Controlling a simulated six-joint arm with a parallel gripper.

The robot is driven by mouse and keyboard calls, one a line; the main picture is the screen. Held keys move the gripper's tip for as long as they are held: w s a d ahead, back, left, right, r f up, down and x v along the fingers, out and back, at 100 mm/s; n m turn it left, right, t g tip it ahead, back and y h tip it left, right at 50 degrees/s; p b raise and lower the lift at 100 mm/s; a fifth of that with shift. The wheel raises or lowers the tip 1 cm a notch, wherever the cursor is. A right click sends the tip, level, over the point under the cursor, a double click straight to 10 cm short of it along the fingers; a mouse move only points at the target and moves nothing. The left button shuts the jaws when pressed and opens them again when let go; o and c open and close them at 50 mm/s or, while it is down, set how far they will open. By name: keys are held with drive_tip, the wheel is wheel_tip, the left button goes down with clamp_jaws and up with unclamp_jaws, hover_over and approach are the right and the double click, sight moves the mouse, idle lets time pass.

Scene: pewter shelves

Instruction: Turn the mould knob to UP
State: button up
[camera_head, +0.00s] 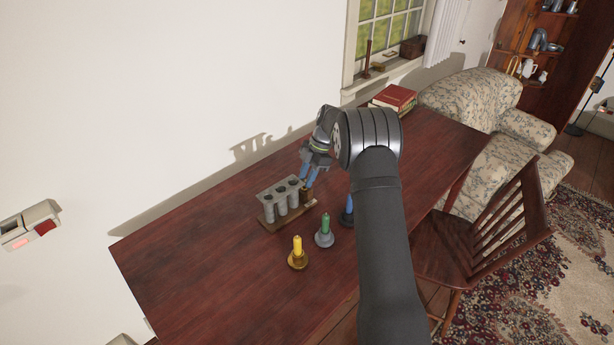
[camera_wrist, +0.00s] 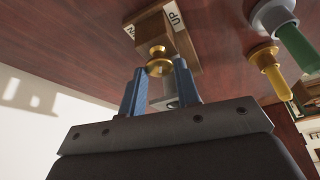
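The grey candle mould (camera_head: 282,201), a row of tubes, stands on a wooden base on the table. At its right end is a wooden block (camera_head: 305,194). In the wrist view the block (camera_wrist: 153,24) carries a round brass knob (camera_wrist: 159,52). An UP label (camera_wrist: 173,18) lies to its right, and a partly hidden label (camera_wrist: 130,31) to its left. My gripper (camera_head: 307,184) is over the block, fingers pointing down. In the wrist view my gripper (camera_wrist: 160,68) is open, with the knob between or just beyond its blue fingertips. I cannot tell whether they touch or how the knob is turned.
A yellow candle in a brass holder (camera_head: 298,260), a green candle in a grey holder (camera_head: 325,238) and a blue candle (camera_head: 348,210) stand near the mould. Red books (camera_head: 395,97) lie at the table's far end. The table's left part (camera_head: 190,265) is clear.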

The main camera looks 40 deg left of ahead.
drive_tip(key=shift+s+d+m+y, duration=0.15)
drive_tip(key=shift+m+y, duration=0.45)
drive_tip(key=shift+m, duration=1)
drive_tip(key=o, duration=1)
drive_tip(key=v, duration=1.7)
drive_tip(key=shift+s+r, duration=0.1)
drive_tip(key=shift+r, duration=0.25)
drive_tip(key=x, duration=1.7)
drive_tip(key=shift+w+f, duration=0.25)
drive_tip(key=shift+f, duration=0.1)
